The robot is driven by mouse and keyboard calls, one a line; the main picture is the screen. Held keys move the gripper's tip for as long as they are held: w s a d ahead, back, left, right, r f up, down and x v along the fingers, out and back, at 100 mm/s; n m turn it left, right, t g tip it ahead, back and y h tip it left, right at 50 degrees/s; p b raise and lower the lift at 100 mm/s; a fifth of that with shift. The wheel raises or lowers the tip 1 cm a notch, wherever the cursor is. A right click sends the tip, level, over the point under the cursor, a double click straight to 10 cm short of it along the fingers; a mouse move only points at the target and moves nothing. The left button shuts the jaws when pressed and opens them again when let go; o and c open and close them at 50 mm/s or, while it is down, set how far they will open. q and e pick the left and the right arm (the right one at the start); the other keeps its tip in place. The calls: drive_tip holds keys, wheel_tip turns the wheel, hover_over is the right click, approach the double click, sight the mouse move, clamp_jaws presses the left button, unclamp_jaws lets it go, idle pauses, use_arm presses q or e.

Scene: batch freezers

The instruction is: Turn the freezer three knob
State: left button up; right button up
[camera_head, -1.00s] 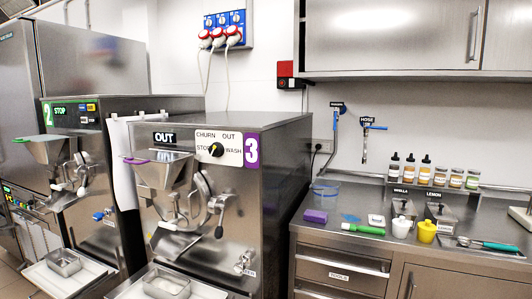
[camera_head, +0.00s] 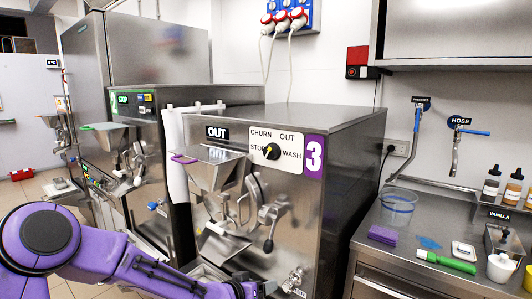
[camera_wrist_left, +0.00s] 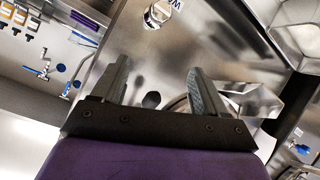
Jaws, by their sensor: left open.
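Freezer three (camera_head: 345,170) is a steel machine with a purple "3" label. Its knob (camera_head: 272,151) is black with a yellow pointer, on a white panel marked CHURN, OUT, STOP and WASH. The pointer leans up and to the right. My left gripper (camera_head: 268,288) is low in front of the freezer, well below the knob and apart from it. In the left wrist view my left gripper (camera_wrist_left: 158,76) is open and empty, with the freezer's front behind its fingers. I cannot make out the knob there. My right gripper is not in view.
A steel hopper (camera_head: 212,170) and a black-tipped lever (camera_head: 268,245) stick out from the freezer's front. Freezer two (camera_head: 150,125) stands to the left. A steel counter (camera_head: 385,262) with a clear jug (camera_head: 398,208) is on the right. The space before the knob is clear.

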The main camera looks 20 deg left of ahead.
use_arm(q)
drive_tip(key=w+a+r+m+t+h, duration=0.1)
drive_tip(key=w+a+r+m+t, duration=0.15)
drive_tip(key=r, duration=0.85)
drive_tip(key=w+a+r+m+t+h, duration=0.1)
drive_tip(key=w+r, duration=0.3)
drive_tip(key=r, duration=0.7)
drive_tip(key=m+t, duration=0.2)
approach(268, 154)
drive_tip(key=shift+n, duration=0.25)
drive_tip(key=p+x, duration=0.4)
drive_tip(key=x, duration=0.3)
drive_tip(key=shift+w+r+p, duration=0.1)
drive_tip(key=shift+w+p, duration=0.05)
drive_tip(key=shift+p, duration=0.25)
drive_tip(key=shift+w+d, duration=0.25)
drive_tip(key=shift+w, duration=0.4)
drive_tip(key=c, duration=1.1)
